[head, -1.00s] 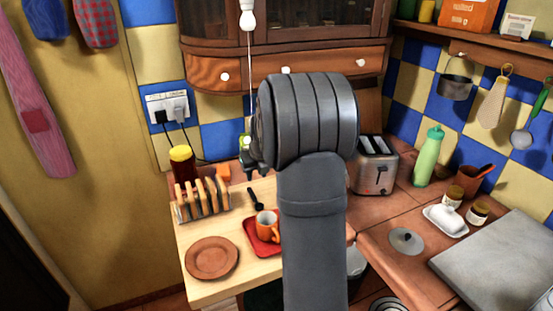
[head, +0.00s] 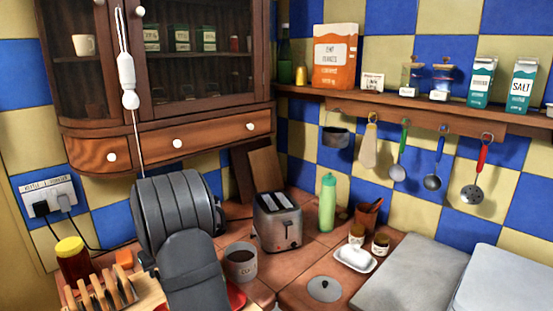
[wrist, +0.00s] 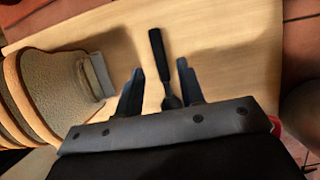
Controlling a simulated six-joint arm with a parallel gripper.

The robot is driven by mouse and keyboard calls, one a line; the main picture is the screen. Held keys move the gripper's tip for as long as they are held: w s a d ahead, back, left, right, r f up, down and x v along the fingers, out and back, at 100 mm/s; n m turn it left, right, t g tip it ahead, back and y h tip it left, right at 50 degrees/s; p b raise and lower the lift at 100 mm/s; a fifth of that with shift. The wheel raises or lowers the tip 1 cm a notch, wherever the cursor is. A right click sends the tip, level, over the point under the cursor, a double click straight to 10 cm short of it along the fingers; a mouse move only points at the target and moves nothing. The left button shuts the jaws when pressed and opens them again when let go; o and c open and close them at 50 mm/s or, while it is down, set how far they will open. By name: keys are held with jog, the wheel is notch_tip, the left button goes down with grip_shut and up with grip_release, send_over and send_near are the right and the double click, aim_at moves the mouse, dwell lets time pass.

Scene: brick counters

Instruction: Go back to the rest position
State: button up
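My gripper (wrist: 158,88) is open in the wrist view, its two dark fingers apart above the light wooden board (wrist: 220,55). A dark spoon (wrist: 157,50) appears between and beyond the fingers, over the board; I see neither finger touching it. In the head view my grey arm hides most of the gripper, with only a dark part of it (head: 148,262) showing at the left of the arm.
A toast rack (head: 100,300) stands left of my arm, close beside the gripper in the wrist view (wrist: 45,90). A brown jar with a yellow lid (head: 72,260) is behind it. A mug (head: 240,262) and toaster (head: 279,222) stand right.

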jog(key=shift+r, duration=0.45)
jog(key=shift+f, duration=0.1)
notch_tip(320, 180, down, 3)
jog(key=shift+s+r, duration=0.1)
jog(key=v, duration=1.2)
jog(key=x, duration=1.2)
jog(key=shift+f, duration=0.4)
notch_tip(320, 180, up, 4)
jog(key=shift+r, duration=0.1)
jog(key=d+r, duration=0.7)
jog(key=d, duration=0.4)
jog(key=s+r+n+g+h, duration=0.1)
jog(key=s+r+n+g, duration=0.1)
jog(key=s+n+g, duration=0.6)
jog(key=s+n, duration=0.7)
jog(key=n, duration=0.7)
jog(key=shift+s+a+r, duration=0.15)
jog(key=shift+a+r, duration=0.2)
